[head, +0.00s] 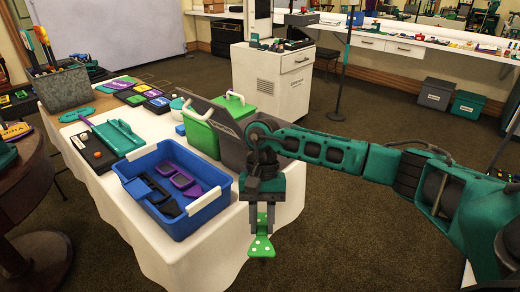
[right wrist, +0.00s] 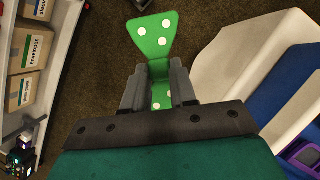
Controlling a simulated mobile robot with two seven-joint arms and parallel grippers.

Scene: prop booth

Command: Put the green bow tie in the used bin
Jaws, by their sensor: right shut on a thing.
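The green bow tie (head: 262,246) has white dots and hangs below my right gripper (head: 262,207), off the front right corner of the white-draped table. In the right wrist view the right gripper (right wrist: 157,78) is shut on the middle of the bow tie (right wrist: 153,36), and one wing sticks out past the fingers over dark carpet. A grey bin (head: 435,94) and a teal bin (head: 468,105) stand on the floor at the far right; their white labels are too small to read, so I cannot tell which is the used bin. My left gripper is out of view.
A blue tray (head: 212,207) with dark and purple pieces stands on the white-draped table (head: 160,255), left of my right gripper. A green container (head: 203,135) stands behind it. A white cabinet (head: 268,85) stands further back. Brown carpet lies open at front right.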

